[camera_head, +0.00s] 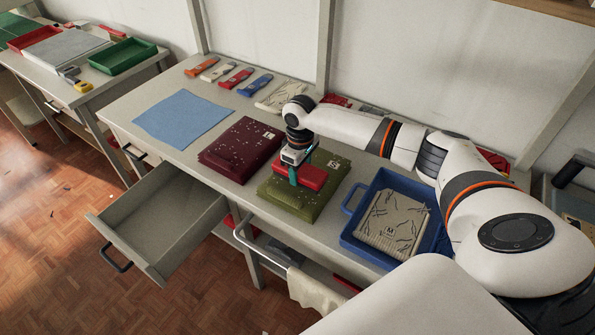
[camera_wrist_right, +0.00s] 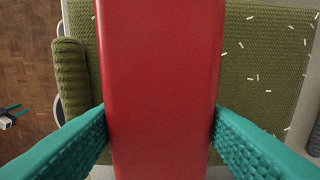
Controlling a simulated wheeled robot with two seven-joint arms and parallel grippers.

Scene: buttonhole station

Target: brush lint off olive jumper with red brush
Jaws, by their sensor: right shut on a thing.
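The olive jumper (camera_head: 333,167) lies folded on the table, with white lint showing on its upper right part. It also fills much of the right wrist view (camera_wrist_right: 262,60), with many lint bits on its right side and few on the visible left strip. My right gripper (camera_head: 294,175) is shut on the red brush (camera_head: 313,177), over the jumper's middle. In the right wrist view the brush (camera_wrist_right: 160,80) sits between the teal fingers and hides the jumper beneath it. I cannot tell whether it touches the knit.
A maroon jumper (camera_head: 238,150) with lint lies left of the olive one. A blue tray (camera_head: 350,241) holding a beige jumper (camera_head: 393,222) stands right. A blue cloth (camera_head: 183,117) and several brushes lie farther back. An open drawer (camera_head: 160,225) juts out at the front left.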

